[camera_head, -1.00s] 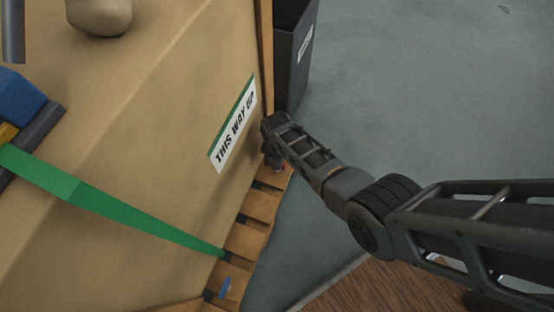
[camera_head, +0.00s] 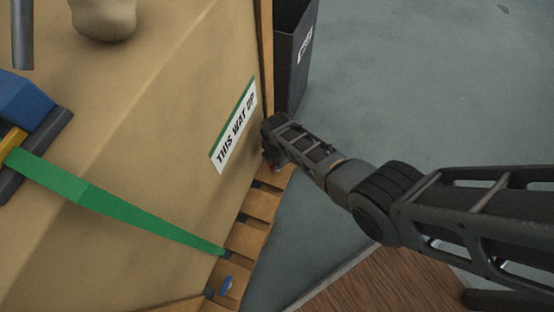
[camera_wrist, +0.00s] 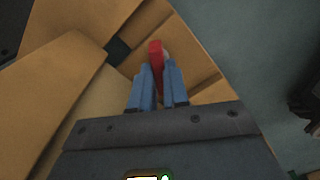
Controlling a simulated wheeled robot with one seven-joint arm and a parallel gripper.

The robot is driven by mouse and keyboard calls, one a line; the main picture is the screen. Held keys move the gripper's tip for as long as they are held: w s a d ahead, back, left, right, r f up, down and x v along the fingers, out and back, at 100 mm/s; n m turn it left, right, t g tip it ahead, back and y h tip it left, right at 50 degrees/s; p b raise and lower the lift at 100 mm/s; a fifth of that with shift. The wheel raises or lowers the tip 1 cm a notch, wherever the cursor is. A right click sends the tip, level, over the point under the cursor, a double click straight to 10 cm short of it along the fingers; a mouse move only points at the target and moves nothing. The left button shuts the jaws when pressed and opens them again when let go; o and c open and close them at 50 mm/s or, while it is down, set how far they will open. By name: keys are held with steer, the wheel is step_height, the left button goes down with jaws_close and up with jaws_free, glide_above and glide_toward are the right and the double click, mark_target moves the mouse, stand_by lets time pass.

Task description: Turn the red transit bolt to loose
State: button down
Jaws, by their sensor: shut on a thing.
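The red transit bolt (camera_wrist: 156,56) shows in the wrist view between the two blue fingers of my gripper (camera_wrist: 160,74). Its red top stands out past the fingertips, and the fingers hide the rest of it. My gripper is shut on it, close to the wooden pallet slats. In the head view my gripper (camera_head: 276,158) is small and dark at the pallet edge, below the "THIS WAY UP" label; the bolt cannot be made out clearly there.
A large tan crate cover (camera_head: 150,150) stands on a wooden pallet (camera_head: 250,235), held by a green strap (camera_head: 120,208). A dark bin (camera_head: 291,60) stands behind the pallet corner. Grey floor (camera_head: 430,80) lies open to the right.

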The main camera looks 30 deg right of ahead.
steer(key=n, duration=0.6)
steer(key=shift+n, duration=0.3)
stand_by(0.4)
steer(key=c, duration=1.1)
jaws_free()
steer(key=shift+r+p, duration=0.1)
steer(key=shift+p, duration=0.2)
step_height(320, 180, up, 8)
steer(key=p, duration=0.4)
steer(key=shift+f+p, duration=0.2)
steer(key=shift+p, duration=0.15)
